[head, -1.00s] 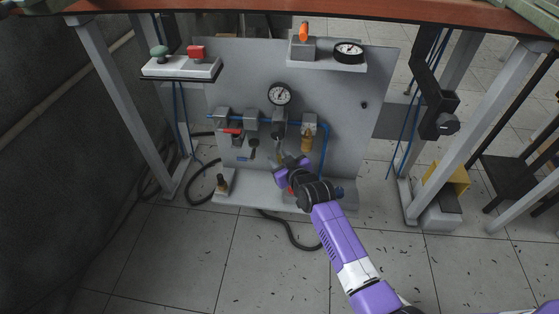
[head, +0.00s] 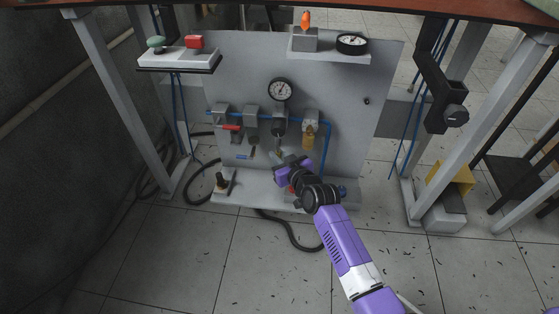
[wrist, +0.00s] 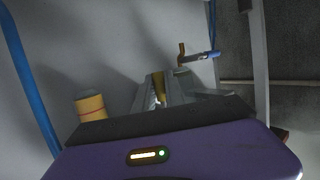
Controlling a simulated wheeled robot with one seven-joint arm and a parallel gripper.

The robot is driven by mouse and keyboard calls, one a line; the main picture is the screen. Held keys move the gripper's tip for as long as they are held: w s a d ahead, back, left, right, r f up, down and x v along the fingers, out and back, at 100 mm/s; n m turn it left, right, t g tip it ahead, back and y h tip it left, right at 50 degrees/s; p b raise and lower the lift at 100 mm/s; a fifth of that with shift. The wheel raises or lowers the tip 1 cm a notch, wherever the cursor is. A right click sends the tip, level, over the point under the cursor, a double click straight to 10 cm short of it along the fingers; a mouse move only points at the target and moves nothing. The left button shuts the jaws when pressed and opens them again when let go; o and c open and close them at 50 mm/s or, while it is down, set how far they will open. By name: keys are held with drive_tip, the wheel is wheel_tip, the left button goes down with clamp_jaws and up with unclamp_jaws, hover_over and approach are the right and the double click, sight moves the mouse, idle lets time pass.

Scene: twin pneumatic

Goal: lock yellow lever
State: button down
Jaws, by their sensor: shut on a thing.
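My gripper (head: 284,163) is at the lower middle of the grey panel, below the gauge column. In the wrist view its grey fingers (wrist: 165,92) are shut, with a small yellowish bit between them. I take this to be the yellow lever, but its shape and angle are mostly hidden by the fingers and wrist. A red lever (head: 232,128) is higher up on the left valve.
A brass cylinder (head: 310,136) hangs right of the gripper, also at left in the wrist view (wrist: 90,106). A blue hose (head: 327,150) runs down beside it. A gauge (head: 280,90) is above.

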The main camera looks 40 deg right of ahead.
idle(0.3)
drive_tip(key=c, duration=1.4)
unclamp_jaws()
drive_tip(key=p+v, duration=0.3)
drive_tip(key=v, duration=0.4)
drive_tip(key=shift+s, duration=0.4)
drive_tip(key=shift+a, duration=0.15)
drive_tip(key=shift+r, duration=0.15)
